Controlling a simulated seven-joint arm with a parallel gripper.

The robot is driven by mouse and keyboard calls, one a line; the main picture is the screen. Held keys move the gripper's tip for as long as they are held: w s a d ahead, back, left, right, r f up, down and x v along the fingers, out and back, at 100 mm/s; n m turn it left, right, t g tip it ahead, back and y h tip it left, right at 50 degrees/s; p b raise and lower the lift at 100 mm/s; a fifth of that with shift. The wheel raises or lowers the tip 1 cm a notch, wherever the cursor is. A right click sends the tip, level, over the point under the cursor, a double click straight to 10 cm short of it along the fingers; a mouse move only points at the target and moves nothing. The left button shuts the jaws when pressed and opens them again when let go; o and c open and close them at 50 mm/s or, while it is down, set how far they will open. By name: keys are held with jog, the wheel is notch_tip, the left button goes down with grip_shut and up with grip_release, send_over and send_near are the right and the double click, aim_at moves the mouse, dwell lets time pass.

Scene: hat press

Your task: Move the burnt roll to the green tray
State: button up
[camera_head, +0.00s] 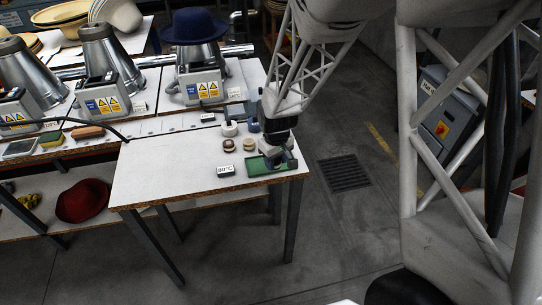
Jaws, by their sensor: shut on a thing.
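The green tray (258,167) lies near the front right corner of the white table. My gripper (278,160) is over the right part of the tray. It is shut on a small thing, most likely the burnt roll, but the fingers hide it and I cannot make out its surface. I cannot tell whether the held thing touches the tray. Two small brown-and-cream rolls stand left of my gripper, one at the left (229,146) and one closer to the tray (250,144).
A small "80°C" sign (226,170) stands left of the tray. A white roll-like piece (229,129) and a blue one (253,125) stand behind the rolls. Hat presses, one with a blue hat (194,26), line the back. The table's front left is clear.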

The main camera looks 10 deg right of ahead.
jog(key=shift+w+f, duration=0.2)
jog(key=shift+w, duration=2.35)
jog(key=shift+f, duration=1.75)
jog(key=shift+f, duration=0.2)
jog(key=o, duration=0.9)
jog(key=shift+r, duration=0.15)
notch_tip(320, 180, up, 12)
